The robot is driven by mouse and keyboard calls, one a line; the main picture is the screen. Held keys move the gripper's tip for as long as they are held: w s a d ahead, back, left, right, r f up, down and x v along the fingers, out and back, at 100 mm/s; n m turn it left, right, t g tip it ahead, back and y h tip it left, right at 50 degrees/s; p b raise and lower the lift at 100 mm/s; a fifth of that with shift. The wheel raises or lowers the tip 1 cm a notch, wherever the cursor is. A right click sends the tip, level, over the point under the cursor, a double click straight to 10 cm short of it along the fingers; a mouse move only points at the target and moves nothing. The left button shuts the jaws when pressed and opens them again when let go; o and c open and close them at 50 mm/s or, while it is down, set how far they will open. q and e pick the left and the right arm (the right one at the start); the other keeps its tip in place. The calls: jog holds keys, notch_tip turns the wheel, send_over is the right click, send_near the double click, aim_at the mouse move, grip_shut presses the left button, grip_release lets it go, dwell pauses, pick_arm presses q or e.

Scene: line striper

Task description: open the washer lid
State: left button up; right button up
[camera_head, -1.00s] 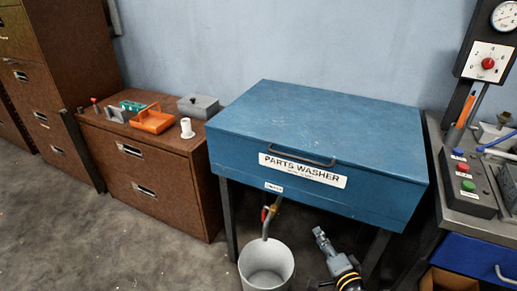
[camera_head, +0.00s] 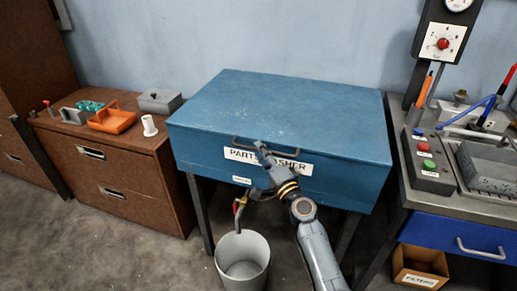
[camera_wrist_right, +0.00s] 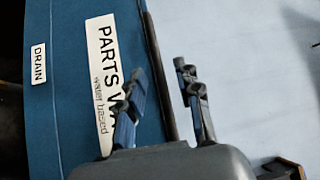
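The blue parts washer (camera_head: 280,175) stands on dark legs against the wall, with its lid (camera_head: 285,105) down and shut. A dark bar handle (camera_head: 237,139) runs along the front edge of the lid, above the "PARTS WASHER" label. My right gripper (camera_head: 262,150) is at the front of the washer, in front of the label, and covers part of the handle. In the right wrist view, its two fingers (camera_wrist_right: 160,75) are apart, with the handle bar (camera_wrist_right: 157,55) running between them. I cannot tell whether either finger touches the bar. My left gripper is not in view.
A grey bucket (camera_head: 243,262) stands below a drain tap under the washer. To the left, a brown cabinet (camera_head: 110,180) carries an orange tray (camera_head: 112,121) and small parts. To the right, a workbench holds a button box (camera_head: 427,160). The space above the lid is clear.

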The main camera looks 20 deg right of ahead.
jog(key=shift+x, duration=1)
grip_shut()
